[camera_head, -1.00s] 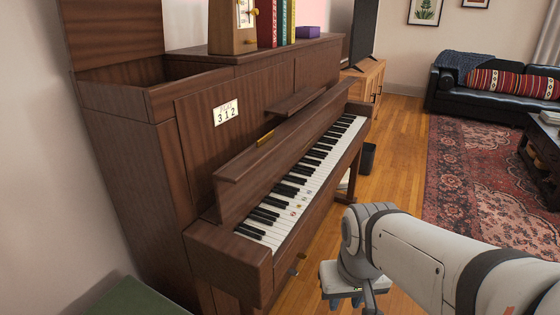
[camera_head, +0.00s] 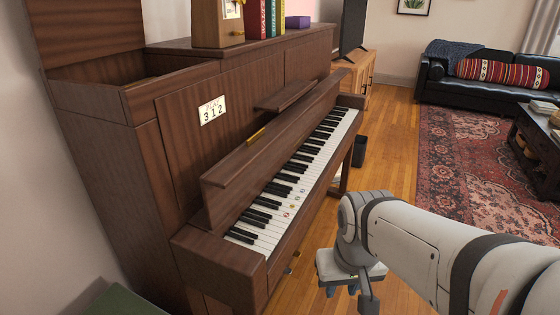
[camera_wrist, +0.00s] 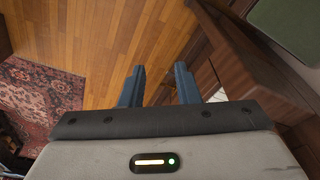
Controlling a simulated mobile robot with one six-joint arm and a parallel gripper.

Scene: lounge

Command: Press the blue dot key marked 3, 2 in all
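The brown upright piano (camera_head: 165,180) stands at the left of the head view with its keyboard (camera_head: 290,185) exposed. A few small coloured dots lie on white keys toward the near end; their marks are too small to read, and I cannot tell which is the blue dot key (camera_head: 286,214).
Books (camera_head: 265,18) and a wooden clock-like box (camera_head: 218,22) stand on the piano. A dark bin (camera_head: 359,151) is beyond it. A red rug (camera_head: 465,170), black sofa (camera_head: 490,88) and dark table (camera_head: 535,150) are at right. Bare wooden floor (camera_head: 393,130) lies between.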

